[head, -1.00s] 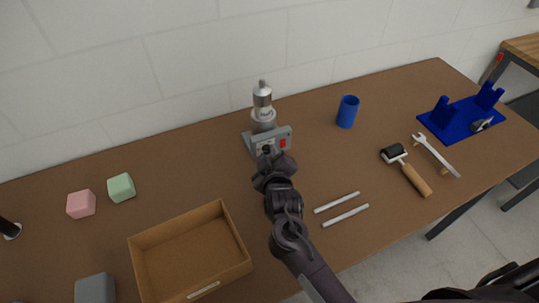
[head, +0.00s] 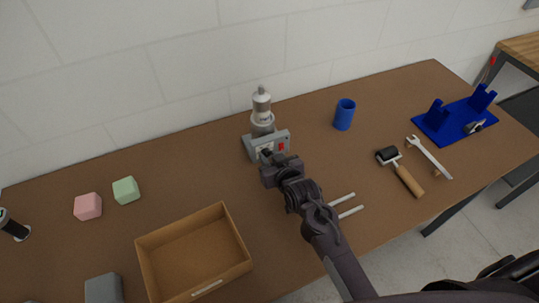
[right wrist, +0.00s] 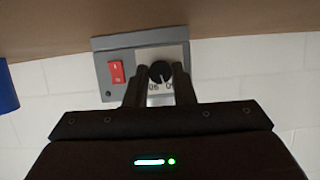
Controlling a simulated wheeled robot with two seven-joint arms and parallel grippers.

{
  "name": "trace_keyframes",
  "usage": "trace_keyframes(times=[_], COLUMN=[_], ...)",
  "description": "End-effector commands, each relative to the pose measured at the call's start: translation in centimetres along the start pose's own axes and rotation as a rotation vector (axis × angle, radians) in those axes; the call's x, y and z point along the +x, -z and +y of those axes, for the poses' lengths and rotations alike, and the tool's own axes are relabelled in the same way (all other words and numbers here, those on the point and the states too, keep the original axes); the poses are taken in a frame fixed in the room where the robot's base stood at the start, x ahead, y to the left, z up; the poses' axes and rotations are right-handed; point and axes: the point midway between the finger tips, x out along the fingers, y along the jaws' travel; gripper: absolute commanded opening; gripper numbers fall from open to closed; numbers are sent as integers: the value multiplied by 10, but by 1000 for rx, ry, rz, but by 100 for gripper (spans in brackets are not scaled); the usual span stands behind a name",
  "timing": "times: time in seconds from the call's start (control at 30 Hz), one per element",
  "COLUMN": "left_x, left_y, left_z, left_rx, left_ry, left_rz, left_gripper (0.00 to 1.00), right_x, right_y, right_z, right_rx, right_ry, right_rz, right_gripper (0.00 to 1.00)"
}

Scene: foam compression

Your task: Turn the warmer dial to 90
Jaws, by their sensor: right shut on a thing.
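The warmer (head: 252,144) is a grey box near the back middle of the table, with a silver and white bottle (head: 262,108) standing on it. Its front panel (right wrist: 130,55) shows upside down in the right wrist view, with a red switch (right wrist: 116,72) and a black dial (right wrist: 160,72). My right gripper (head: 266,156) is at the panel; in the right wrist view its fingers (right wrist: 160,78) are on either side of the dial, shut on it. The dial's numbers are partly hidden and too small to read surely.
An open cardboard box (head: 222,272) stands at front left. Pink (head: 87,206), green (head: 126,190) and grey (head: 103,289) blocks lie left of it. A blue cup (head: 344,115), roller (head: 400,170), wrench (head: 428,157) and blue stand (head: 452,124) are on the right. Two white rods (head: 343,204) lie beside my right arm.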

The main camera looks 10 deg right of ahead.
Motion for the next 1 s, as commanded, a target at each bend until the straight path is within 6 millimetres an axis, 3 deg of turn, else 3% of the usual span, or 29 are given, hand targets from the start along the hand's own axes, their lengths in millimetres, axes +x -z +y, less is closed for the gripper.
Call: trace_keyframes(times=[0.6, 1.0], left_x=[-22, -27], left_y=[2, 2], left_z=[0, 1], left_rx=[0, 0], left_ry=[-1, -1], left_rz=[0, 0], left_gripper=[71, 71], right_x=[0, 1], right_y=[-2, -3], right_z=[4, 5], right_rx=[509, 680], right_ry=[210, 280], right_rz=[-4, -3], right_gripper=[0, 0])
